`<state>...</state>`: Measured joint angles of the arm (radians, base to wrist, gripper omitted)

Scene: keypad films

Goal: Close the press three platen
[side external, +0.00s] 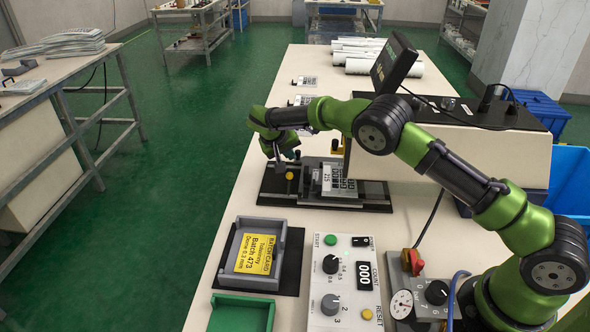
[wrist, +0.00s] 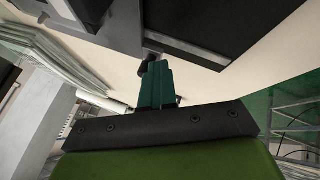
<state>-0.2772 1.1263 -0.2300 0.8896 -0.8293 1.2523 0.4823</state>
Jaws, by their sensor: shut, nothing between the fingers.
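A low dark press base (side external: 375,195) lies on the bench, with a grey plate (side external: 318,163) and printed films marked with digits (side external: 340,182) on it. I cannot tell for sure which part is the platen of press three. My gripper (side external: 284,157) is shut and empty, over the left end of this base. A small dark block with a yellow knob (side external: 289,176) is just below it. In the wrist view, my teal fingertips (wrist: 154,84) are together, close to a small dark knob or post (wrist: 152,55) below a grey plate (wrist: 150,25). I cannot tell if they touch.
A beige machine with a screen (side external: 395,62) stands behind right. In front are a grey tray with a yellow card (side external: 254,254), a green tray (side external: 240,316), a control panel (side external: 344,280) and a gauge box (side external: 418,300). White rolls (side external: 380,66) lie at the back.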

